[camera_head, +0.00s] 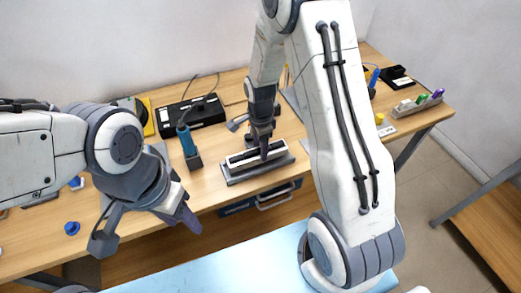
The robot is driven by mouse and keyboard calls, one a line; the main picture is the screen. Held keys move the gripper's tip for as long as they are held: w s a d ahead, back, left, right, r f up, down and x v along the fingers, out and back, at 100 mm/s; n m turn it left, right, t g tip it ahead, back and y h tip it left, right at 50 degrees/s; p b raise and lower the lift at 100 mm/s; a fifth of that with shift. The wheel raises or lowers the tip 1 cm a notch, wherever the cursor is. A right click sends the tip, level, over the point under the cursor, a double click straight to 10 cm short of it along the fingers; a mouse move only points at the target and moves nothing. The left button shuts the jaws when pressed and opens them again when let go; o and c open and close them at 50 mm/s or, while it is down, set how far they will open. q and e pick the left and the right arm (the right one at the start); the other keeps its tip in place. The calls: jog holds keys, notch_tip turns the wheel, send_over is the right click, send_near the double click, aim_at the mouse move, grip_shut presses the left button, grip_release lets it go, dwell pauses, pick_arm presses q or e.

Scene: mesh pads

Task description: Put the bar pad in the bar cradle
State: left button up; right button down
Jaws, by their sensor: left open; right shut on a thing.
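The bar cradle (232,179) is a grey block on the wooden table, near the middle of the view. A long white and dark bar, which looks like the bar pad (240,158), lies in or just over it; I cannot tell if it is fully seated. My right gripper (257,139) reaches down from above and is shut on the bar, with one fingertip against its near side. The gripper hides part of the bar. My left gripper (147,230) is open and empty at the table's front edge, to the left of the cradle and apart from it.
A blue-handled tool (187,140) stands in a dark holder just left of the cradle. A black device (190,112) lies behind it. A blue knob (72,228) is at the left. A grey rack (416,106) with coloured pieces stands at the right. My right arm hides some table.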

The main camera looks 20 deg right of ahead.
notch_tip(320, 180, down, 2)
jog(key=shift+f, duration=0.1)
jog(key=shift+f, duration=0.15)
jog(key=shift+c, duration=1)
grip_release()
